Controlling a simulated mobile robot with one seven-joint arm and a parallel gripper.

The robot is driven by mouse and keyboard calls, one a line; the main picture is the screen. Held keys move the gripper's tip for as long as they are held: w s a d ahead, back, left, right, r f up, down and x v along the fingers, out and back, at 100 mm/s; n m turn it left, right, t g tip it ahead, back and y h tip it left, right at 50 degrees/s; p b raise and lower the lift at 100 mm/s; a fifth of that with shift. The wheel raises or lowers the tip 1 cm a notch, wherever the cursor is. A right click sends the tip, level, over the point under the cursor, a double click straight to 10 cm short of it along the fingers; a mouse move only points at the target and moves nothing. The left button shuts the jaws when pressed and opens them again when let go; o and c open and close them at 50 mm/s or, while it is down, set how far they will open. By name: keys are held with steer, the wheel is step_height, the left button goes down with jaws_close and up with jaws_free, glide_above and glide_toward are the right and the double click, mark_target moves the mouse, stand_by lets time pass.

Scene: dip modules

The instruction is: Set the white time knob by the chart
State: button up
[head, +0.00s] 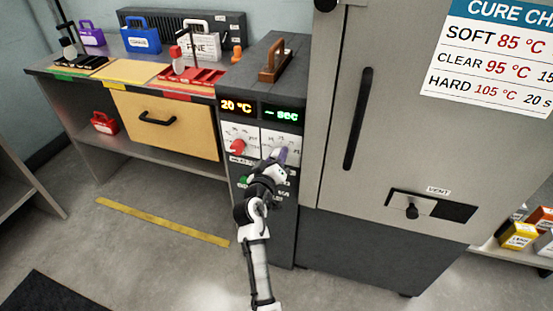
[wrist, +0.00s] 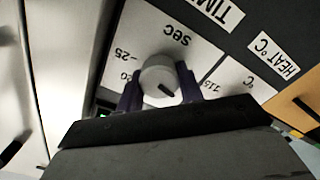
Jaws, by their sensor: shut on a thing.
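The white time knob (wrist: 158,72) sits on a white dial plate with SEC, 25 and 20 marks, upside down in the wrist view. My gripper (wrist: 160,88) has its purple fingers on both sides of the knob, closed on it. The knob's dark mark points to the lower right in that view. In the head view my gripper (head: 280,156) covers the knob. The cure chart (head: 490,55) reads soft 85 °C, clear 95 °C with a time starting 15, and hard 105 °C, 20 s. The time display (head: 281,114) shows dashes and "sec".
The red heat knob (head: 237,147) is just left of my gripper, under a display (head: 238,106) reading 20 °C. A grey cabinet (head: 400,130) with a long black handle stands at the right. A workbench with a yellow drawer (head: 165,125) is at the left.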

steer(key=m+b, duration=0.1)
steer(key=b, duration=0.1)
steer(key=m+b, duration=0.2)
steer(key=shift+f, duration=0.3)
steer(key=m+b, duration=0.5)
steer(key=b, duration=0.1)
steer(key=m+b, duration=0.4)
steer(key=shift+s+d+r+m, duration=0.1)
steer(key=shift+m, duration=0.2)
steer(key=shift+d+r+m+b, duration=0.1)
steer(key=shift+m+b, duration=0.95)
steer(key=shift+m, duration=0.15)
steer(key=o, duration=1)
steer(key=shift+r, duration=0.1)
steer(key=shift+s, duration=0.1)
